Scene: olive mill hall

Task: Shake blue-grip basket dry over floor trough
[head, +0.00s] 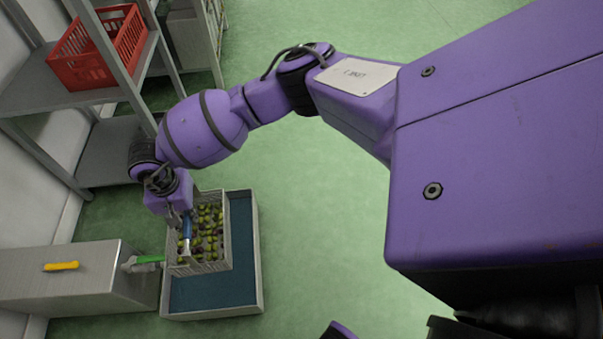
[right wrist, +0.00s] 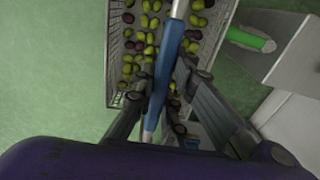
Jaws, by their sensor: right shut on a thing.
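The blue-grip basket (head: 213,267) is a light wire basket holding green and dark olives. It is over the back left part of the floor trough (head: 261,270), a pale-rimmed tray with a dark blue inside. I cannot tell how far above the trough floor it is. My right gripper (head: 182,222) is shut on the basket's blue grip (head: 187,229). In the right wrist view the blue grip (right wrist: 169,65) runs between the two fingers (right wrist: 166,88), with the basket mesh (right wrist: 116,65) beyond. My left gripper is not in view.
A shelf rack (head: 75,98) at upper left holds a red crate (head: 100,48). Green floor (head: 320,220) right of the trough is clear.

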